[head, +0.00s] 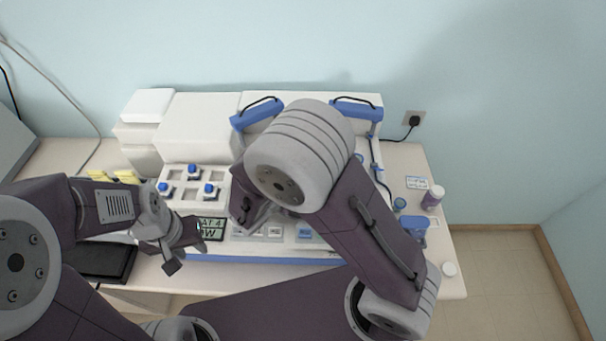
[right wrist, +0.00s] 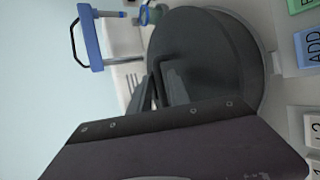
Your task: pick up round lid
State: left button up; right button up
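A large dark grey round lid (right wrist: 225,60) fills the upper middle of the right wrist view, lying on the white machine. A dark bar, maybe its handle, shows near its left side close to my right gripper. My right gripper's dark body (right wrist: 180,145) crosses the bottom of that view. Its fingertips blend with the dark bar, so I cannot tell whether they grip it. In the head view my right arm hides the lid and most of that gripper. My left gripper (head: 186,251) is open and empty, above the front left of the machine.
Blue-capped bottles (head: 193,171) stand in a white rack on the left. Blue brackets with black handles (head: 257,114) stand at the back. A black tray (head: 103,262) lies front left.

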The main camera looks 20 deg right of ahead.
jog(key=shift+w+d+f, duration=0.1)
jog(key=shift+d, duration=0.15)
grip_shut()
jog(key=shift+a, duration=0.1)
dwell(1.0)
